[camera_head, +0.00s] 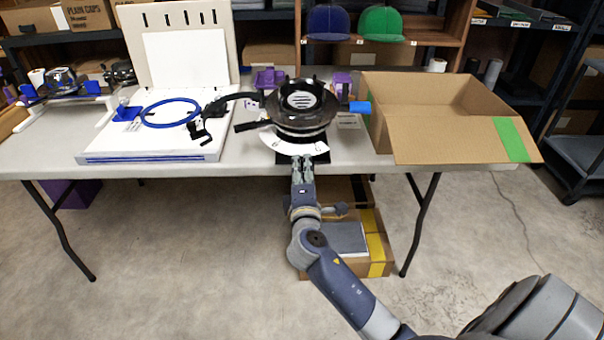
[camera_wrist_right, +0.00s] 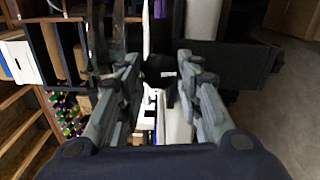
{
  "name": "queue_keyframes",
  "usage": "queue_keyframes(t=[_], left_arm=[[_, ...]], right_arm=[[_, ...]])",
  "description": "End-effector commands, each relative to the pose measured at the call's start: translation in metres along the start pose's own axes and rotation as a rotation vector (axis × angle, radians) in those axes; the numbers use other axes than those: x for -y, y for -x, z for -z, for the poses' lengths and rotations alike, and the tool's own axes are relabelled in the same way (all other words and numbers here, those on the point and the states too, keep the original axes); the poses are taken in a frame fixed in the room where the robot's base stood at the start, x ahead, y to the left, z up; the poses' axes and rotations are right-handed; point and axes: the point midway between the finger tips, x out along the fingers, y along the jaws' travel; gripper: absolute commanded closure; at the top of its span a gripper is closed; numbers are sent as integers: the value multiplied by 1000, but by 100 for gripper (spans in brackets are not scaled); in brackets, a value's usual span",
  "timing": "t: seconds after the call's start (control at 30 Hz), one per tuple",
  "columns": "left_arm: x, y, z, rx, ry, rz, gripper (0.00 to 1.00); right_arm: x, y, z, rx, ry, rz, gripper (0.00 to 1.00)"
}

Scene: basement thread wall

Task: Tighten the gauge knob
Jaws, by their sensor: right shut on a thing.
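The gauge device (camera_head: 300,112) is a round black and metal fixture near the front edge of the table. A white curved scale (camera_head: 300,146) faces front on it. My right gripper (camera_head: 302,163) reaches up from below to the front of the device, just under the scale. It is shut on a small dark part, which I take as the gauge knob (camera_wrist_right: 160,80); in the head view the fingers and scale hide it. In the right wrist view the two fingers (camera_wrist_right: 160,95) stand on either side of this dark part. My left gripper is not in view.
An open cardboard box (camera_head: 440,98) stands right of the device, its flap over the table edge. A white board with a blue hoop (camera_head: 170,113) lies to the left. Blue and green caps (camera_head: 380,24) sit on the shelf behind. A box (camera_head: 345,238) is under the table (camera_head: 215,165).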

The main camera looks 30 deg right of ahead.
Motion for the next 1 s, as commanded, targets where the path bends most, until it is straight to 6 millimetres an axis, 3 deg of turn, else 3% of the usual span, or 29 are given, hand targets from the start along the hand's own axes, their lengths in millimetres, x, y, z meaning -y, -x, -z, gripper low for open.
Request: queue_keyframes(t=[0.3, 0.7, 0.73, 0.8, 1.0], left_arm=[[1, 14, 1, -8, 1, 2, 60], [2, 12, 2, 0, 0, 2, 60], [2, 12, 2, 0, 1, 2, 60], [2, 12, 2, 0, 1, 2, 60], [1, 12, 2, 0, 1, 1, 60]], right_arm=[[0, 0, -2, 5, -69, 1, 91], [0, 0, -2, 5, -72, 1, 91], [0, 0, -2, 5, -71, 1, 60], [0, 0, -2, 4, -71, 1, 47], [0, 0, -1, 2, -71, 1, 47]])
